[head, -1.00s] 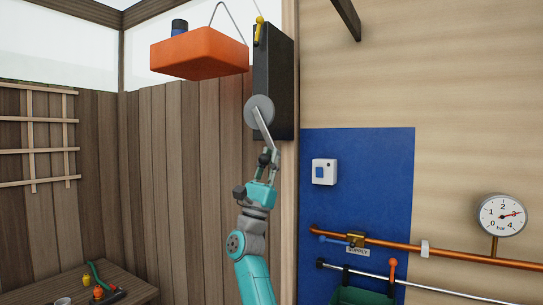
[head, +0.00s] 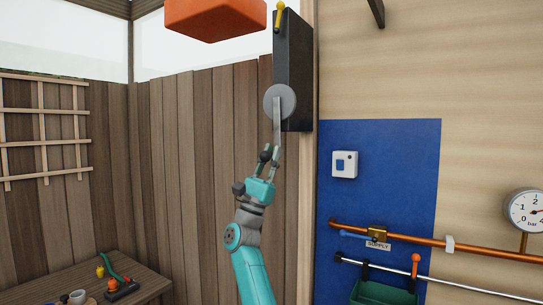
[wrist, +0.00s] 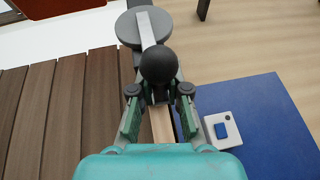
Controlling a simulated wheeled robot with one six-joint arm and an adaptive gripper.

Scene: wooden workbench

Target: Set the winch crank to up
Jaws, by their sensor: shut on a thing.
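The winch crank is a grey disc (head: 280,101) with a flat pale arm (head: 277,128), mounted on a tall black panel (head: 297,65). The arm hangs almost straight down from the disc. In the wrist view the black ball knob (wrist: 158,64) at the arm's near end sits between my fingers, with the disc (wrist: 143,25) beyond it. My gripper (head: 269,155) is shut on this knob, below the disc; it also shows in the wrist view (wrist: 159,92). In the head view the fingers largely hide the knob.
An orange box (head: 215,15) hangs upper left, cut off by the frame. A yellow lever (head: 279,14) tops the panel. To the right are a blue board (head: 400,180), a switch box (head: 344,164) and a copper pipe (head: 480,246). A low bench (head: 150,284) with small items stands lower left.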

